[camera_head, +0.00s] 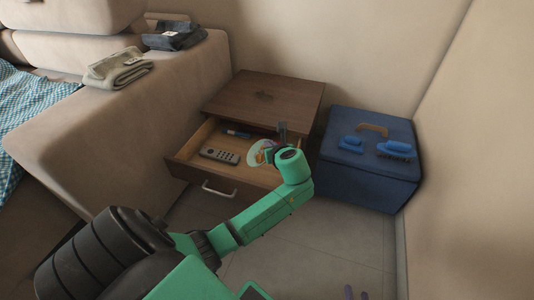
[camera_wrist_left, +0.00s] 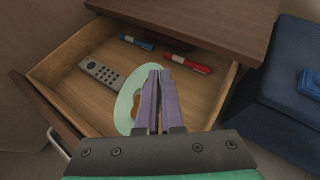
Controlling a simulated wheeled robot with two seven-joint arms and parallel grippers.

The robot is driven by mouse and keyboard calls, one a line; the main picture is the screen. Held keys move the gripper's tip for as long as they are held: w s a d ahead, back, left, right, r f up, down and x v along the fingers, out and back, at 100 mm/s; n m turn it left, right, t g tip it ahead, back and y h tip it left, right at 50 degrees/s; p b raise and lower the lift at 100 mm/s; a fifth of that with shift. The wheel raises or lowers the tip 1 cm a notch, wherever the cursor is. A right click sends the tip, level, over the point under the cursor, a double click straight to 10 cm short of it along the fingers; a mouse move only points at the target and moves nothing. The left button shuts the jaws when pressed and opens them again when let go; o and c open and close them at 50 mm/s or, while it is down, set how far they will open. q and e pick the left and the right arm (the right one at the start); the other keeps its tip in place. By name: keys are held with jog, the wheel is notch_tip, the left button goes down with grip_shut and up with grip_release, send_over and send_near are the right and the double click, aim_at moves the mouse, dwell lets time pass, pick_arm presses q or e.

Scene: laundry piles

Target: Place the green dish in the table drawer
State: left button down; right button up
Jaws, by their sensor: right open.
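The pale green dish (camera_head: 254,157) is inside the open table drawer (camera_head: 190,171), at its right part. It also shows in the left wrist view (camera_wrist_left: 124,106), with an orange-brown patch on it. My left gripper (camera_head: 268,151) reaches into the drawer area. In the left wrist view its purple fingers (camera_wrist_left: 160,84) are close together on the right side of the dish, which looks pinched between them. The fingers hide part of the dish; whether it touches the drawer floor I cannot tell.
A grey remote (camera_head: 220,155), a blue marker (camera_head: 238,133) and a red marker (camera_wrist_left: 187,63) lie in the drawer. The wooden table top (camera_head: 265,98) overhangs the drawer's back. A blue box (camera_head: 370,180) with blue brushes stands to the right. A sofa arm (camera_head: 130,125) is at left.

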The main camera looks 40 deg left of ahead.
pick_arm(q)
notch_tip(320, 180, down, 3)
jog(key=shift+r+b, duration=0.15)
jog(key=shift+b, duration=0.3)
jog(key=shift+f, duration=0.2)
pick_arm(e)
jog(key=w+d+r+t+y+b, duration=0.1)
jog(key=w+r+t, duration=0.4)
jog(key=r, duration=0.4)
jog(key=w+r+t, duration=0.2)
jog(key=w+r, duration=0.5)
jog(key=r, duration=0.2)
pick_arm(q)
notch_tip(320, 180, down, 4)
jog(key=shift+r+b, duration=0.25)
jog(key=shift+b, duration=0.35)
jog(key=shift+f+b, duration=0.35)
jog(key=shift+f, duration=0.3)
pick_arm(e)
notch_tip(320, 180, up, 20)
jog(key=s+d+n+t+y, duration=0.1)
jog(key=d+n+t+y, duration=0.1)
jog(key=t, duration=0.4)
jog(key=shift+d+f+n+y, duration=0.2)
jog(key=shift+d+n+y, duration=0.15)
jog(key=shift+y, duration=0.15)
jog(key=shift+f, duration=0.1)
